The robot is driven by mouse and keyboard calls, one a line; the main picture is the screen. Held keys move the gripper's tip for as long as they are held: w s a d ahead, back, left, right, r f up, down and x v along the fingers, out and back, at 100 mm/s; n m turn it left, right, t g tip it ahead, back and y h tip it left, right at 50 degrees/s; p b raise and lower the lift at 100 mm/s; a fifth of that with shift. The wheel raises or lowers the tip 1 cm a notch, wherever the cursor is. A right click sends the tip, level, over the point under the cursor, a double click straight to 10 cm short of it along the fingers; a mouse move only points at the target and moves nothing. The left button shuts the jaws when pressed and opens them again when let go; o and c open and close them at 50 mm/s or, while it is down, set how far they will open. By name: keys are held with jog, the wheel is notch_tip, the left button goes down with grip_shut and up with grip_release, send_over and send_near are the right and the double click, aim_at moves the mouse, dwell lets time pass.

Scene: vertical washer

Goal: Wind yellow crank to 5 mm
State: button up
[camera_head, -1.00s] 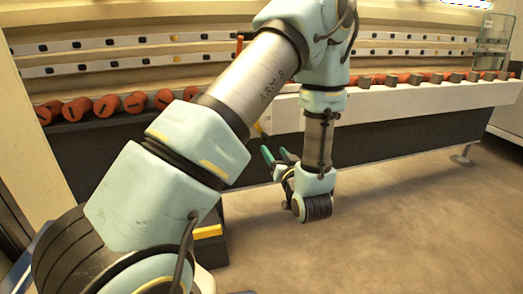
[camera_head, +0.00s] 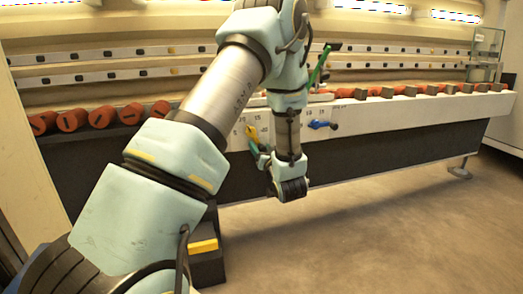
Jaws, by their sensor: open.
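The yellow crank (camera_head: 252,134) sits on the white front rail of the washer, just left of my forearm. Its lower end is close to my gripper. Small printed numbers show on the rail around it, too small to read surely as a setting. My gripper (camera_head: 261,157) is small in the view, with its teal fingers just below the yellow crank. It is open, and no held object shows. Whether a finger touches the crank cannot be told. My wrist hides part of the rail to the right.
A blue crank (camera_head: 322,125) is on the same rail, right of my wrist. A green lever (camera_head: 319,66) stands above it. Red-orange rollers (camera_head: 100,117) line the left, and grey blocks (camera_head: 386,92) line the conveyor at right. The floor (camera_head: 370,220) in front is clear.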

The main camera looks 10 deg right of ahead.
aim_at(266, 128)
grip_shut()
dwell(0.4)
jog(key=shift+d, duration=0.1)
jog(key=n, duration=0.1)
jog(key=d+r+n, duration=0.1)
jog(key=n, duration=0.1)
jog(key=shift+d, duration=0.15)
jog(key=n, duration=0.1)
jog(key=r+n, duration=0.1)
jog(key=n, duration=0.1)
jog(key=shift+w+d+b, duration=0.1)
jog(key=shift+d+b, duration=0.25)
jog(key=shift+d, duration=0.05)
jog(key=r+n, duration=0.1)
jog(key=n, duration=0.1)
jog(key=r+n+b, duration=0.1)
jog(key=n, duration=0.1)
jog(key=shift+d, duration=0.3)
jog(key=shift+r+n+b, duration=0.35)
jog(key=shift+r+n, duration=0.15)
jog(key=shift+n, duration=0.6)
jog(key=shift+w+a+r, duration=0.1)
